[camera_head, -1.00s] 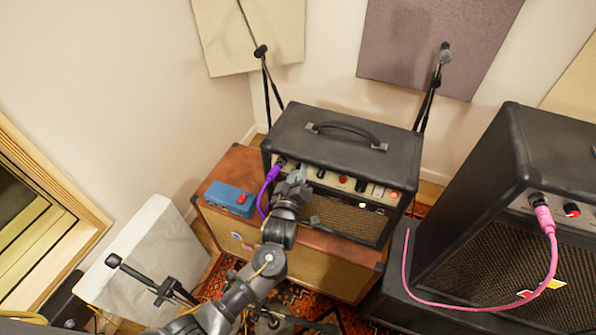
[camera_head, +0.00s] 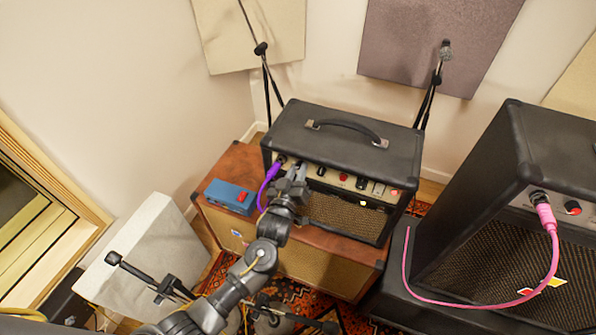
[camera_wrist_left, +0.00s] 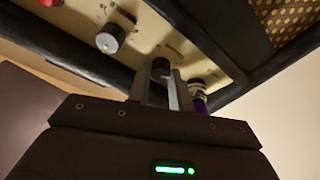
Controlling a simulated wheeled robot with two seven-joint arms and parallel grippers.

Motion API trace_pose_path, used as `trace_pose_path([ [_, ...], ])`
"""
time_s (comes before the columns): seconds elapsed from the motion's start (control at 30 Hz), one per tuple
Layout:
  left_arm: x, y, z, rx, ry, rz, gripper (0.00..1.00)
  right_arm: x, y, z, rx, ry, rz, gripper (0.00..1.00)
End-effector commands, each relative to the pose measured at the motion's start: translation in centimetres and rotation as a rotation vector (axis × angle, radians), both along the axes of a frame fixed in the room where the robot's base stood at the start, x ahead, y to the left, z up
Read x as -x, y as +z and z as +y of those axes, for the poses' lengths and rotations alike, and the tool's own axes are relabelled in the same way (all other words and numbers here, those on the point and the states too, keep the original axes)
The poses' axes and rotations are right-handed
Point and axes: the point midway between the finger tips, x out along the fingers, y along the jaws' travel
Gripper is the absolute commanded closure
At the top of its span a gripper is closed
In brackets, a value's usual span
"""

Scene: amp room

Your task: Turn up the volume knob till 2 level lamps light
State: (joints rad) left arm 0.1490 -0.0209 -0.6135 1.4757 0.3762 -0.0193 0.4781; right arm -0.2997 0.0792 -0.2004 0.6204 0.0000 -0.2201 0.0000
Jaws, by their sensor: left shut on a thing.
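The small black amp (camera_head: 345,135) stands on a brown cabinet, with a cream control panel along its front top edge. My left gripper (camera_head: 297,172) is at the left part of this panel, beside the purple cable plug, and hides the knob in the head view. In the left wrist view its two fingers (camera_wrist_left: 161,82) are shut around a dark knob (camera_wrist_left: 160,67). A small white light (camera_head: 363,204) and a red lamp (camera_head: 394,192) show at the amp's right front. I cannot tell which are level lamps. My right gripper is out of view.
A purple cable (camera_head: 266,188) hangs from the panel just left of my gripper. A blue box (camera_head: 230,197) sits on the brown cabinet (camera_head: 310,262). Another knob (camera_wrist_left: 110,39) is close by. A larger amp with a pink cable (camera_head: 547,270) stands at right.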

Motion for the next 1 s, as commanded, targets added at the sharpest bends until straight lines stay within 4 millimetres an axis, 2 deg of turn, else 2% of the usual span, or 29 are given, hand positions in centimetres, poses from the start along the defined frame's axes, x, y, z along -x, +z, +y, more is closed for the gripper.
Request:
trace_pose_path([
  [0.3,0.0,0.0,0.0,-0.018,-0.003,-0.005,1.0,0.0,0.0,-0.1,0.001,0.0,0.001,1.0],
  [0.33,0.0,0.0,0.0,-0.018,-0.003,-0.005,0.75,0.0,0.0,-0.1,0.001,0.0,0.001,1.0],
  [0.4,0.0,0.0,0.0,-0.018,-0.003,-0.005,0.7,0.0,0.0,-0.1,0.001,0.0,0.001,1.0],
  [0.63,0.0,-0.1,0.0,-0.017,-0.003,-0.005,0.7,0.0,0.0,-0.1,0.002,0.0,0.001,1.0],
  [0.77,0.8,-0.2,0.2,-0.016,-0.003,-0.005,0.7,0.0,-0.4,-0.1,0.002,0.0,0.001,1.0],
  [1.0,5.1,-0.7,1.2,-0.016,-0.004,-0.003,0.7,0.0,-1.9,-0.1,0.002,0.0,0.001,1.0],
])
